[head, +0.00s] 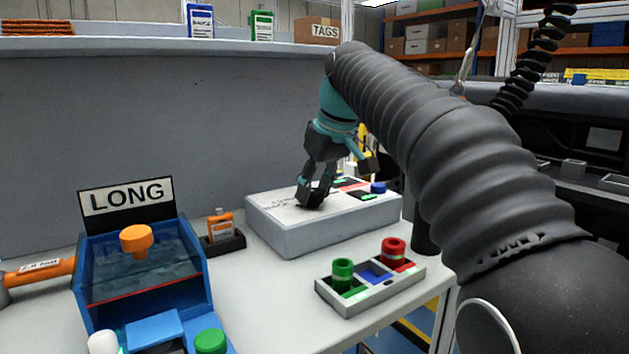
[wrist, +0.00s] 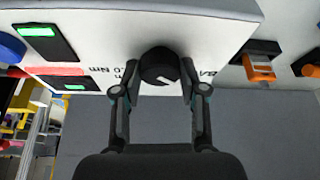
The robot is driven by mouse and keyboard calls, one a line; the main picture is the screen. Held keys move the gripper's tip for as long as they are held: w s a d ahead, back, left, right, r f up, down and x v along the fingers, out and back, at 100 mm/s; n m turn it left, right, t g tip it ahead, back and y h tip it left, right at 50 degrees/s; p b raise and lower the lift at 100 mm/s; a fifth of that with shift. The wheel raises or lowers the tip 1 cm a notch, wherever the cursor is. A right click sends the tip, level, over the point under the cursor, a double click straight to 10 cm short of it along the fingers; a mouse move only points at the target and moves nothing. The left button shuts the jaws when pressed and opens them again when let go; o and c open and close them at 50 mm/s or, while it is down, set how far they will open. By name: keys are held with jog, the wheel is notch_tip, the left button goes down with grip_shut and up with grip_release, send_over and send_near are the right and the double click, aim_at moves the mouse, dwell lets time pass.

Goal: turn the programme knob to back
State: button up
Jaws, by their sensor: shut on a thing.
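The dashboard module (head: 300,238) is a pale box on the bench in the head view, and its top face (wrist: 215,40) fills the upper part of the wrist view. The programme knob (wrist: 160,66) is round and black with a pale mark on its lower part, in the wrist view. My gripper (wrist: 160,74) has one finger on each side of the knob and is shut on it. In the head view my gripper (head: 314,196) reaches down to the left part of the module's top, and its fingers hide the knob.
On the module are a blue button (head: 378,187) and black switches with green lights (wrist: 40,40). A grey tray (head: 335,300) with green and red pieces stands in front. A blue bin marked LONG (head: 95,315) stands left. An orange item in a black holder (head: 222,246) is beside the module.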

jog(key=shift+n, duration=0.6)
jog(key=shift+g, duration=0.3)
jog(key=o, duration=1.1)
jog(key=shift+w, duration=0.1)
jog(key=shift+o, duration=0.2)
jog(key=v, duration=1.2)
jog(key=shift+d, duration=0.2)
jog(key=shift+f, duration=0.1)
